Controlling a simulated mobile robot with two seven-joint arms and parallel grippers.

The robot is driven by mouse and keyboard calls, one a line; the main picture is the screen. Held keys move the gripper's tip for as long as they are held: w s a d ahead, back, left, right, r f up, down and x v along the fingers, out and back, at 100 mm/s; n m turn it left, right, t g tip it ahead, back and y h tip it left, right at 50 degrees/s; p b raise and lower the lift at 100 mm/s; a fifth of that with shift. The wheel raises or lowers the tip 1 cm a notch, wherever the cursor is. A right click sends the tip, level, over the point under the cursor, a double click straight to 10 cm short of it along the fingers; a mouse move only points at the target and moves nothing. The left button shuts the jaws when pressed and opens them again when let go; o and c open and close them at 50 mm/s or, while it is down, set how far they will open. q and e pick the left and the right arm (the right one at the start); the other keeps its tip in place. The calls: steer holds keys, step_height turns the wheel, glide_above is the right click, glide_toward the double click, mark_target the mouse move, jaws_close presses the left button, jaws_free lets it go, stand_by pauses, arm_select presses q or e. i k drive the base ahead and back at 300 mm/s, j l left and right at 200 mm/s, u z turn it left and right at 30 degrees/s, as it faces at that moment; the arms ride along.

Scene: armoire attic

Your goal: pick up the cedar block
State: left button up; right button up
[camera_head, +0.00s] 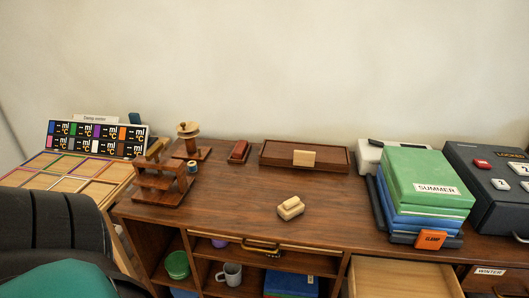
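A small pale tan block (291,208) sits on the middle of the brown wooden cabinet top, near its front edge. It looks like two stacked or stepped pieces and may be the cedar block. A small reddish-brown block (238,152) lies further back, left of a long dark wooden box (304,155) with a blank tan label. I cannot tell for certain which one is cedar.
A wooden rack (163,182) and spool stand (189,141) stand at left. A green case marked SUMMER (428,178) tops a stack at right. An open drawer (400,278) juts out below. Bare top surrounds the pale block.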

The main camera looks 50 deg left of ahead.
mark_target(238, 153)
steer(key=u, duration=1.7)
steer(key=i+j+u, duration=0.2)
steer(key=i+u, duration=0.2)
steer(key=k, duration=0.05)
